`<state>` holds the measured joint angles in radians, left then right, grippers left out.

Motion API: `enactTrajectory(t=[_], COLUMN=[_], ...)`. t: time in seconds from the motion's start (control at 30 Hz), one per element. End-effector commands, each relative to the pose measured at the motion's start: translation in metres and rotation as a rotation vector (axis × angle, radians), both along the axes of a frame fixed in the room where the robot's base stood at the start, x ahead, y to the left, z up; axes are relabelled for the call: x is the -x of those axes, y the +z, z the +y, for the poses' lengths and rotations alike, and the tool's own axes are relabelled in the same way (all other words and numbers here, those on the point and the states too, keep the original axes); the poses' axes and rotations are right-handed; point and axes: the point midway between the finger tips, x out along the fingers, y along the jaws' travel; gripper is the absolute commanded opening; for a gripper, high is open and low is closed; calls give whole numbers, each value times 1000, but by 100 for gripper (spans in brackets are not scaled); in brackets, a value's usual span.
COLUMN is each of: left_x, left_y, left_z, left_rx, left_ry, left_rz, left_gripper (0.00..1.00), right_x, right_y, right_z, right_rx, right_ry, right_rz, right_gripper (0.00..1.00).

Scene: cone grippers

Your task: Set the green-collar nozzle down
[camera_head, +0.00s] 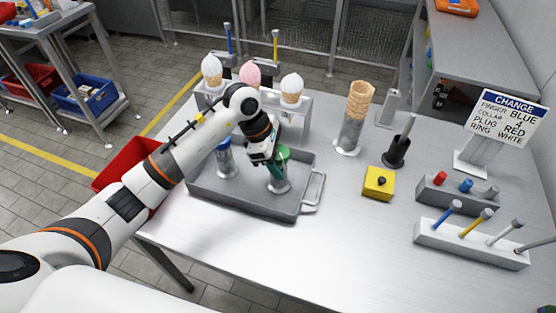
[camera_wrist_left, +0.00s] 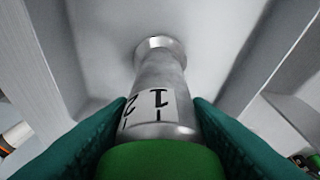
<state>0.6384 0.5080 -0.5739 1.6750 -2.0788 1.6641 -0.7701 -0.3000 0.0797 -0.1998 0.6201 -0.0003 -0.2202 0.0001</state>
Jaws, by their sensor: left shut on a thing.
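The green-collar nozzle (camera_head: 279,183) is a metal tube with a green band, roughly upright over the right part of the grey tray (camera_head: 240,203). My left gripper (camera_head: 270,158) is shut on it from above, near the collar. In the left wrist view the teal fingers press both sides of the nozzle (camera_wrist_left: 160,85), just below the green collar (camera_wrist_left: 160,160). A white label with "1" and "2" faces the camera. The flared end is close to the grey tray floor (camera_wrist_left: 95,60); I cannot tell whether it touches. My right gripper is out of view.
A blue-collar nozzle (camera_head: 226,160) stands in the tray's left part. A cone rack (camera_head: 308,105) stands behind the tray. A cone stack (camera_head: 357,105), a yellow button box (camera_head: 378,183) and peg blocks (camera_head: 470,245) are to the right. The front table is clear.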

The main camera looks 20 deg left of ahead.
Motion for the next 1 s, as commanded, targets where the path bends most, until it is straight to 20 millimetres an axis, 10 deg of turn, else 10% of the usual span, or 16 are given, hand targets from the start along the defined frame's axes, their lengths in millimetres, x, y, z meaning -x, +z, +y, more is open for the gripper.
enactTrajectory(t=[0.2,0.23,0.33,0.73,1.0], left_x=[0,0,0,0,2], left_y=[-3,-2,-1,5,53], left_z=[0,0,0,2,23], left_rx=[0,-1,0,-1,-3], left_ry=[-1,-1,-1,-1,0], left_rz=[-2,0,0,-2,-6], left_gripper=[13,49,66,66,66], right_x=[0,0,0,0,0], right_y=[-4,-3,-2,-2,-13], right_z=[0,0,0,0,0], right_rx=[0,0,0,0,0], right_ry=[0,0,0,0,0], right_rz=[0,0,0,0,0], right_gripper=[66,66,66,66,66])
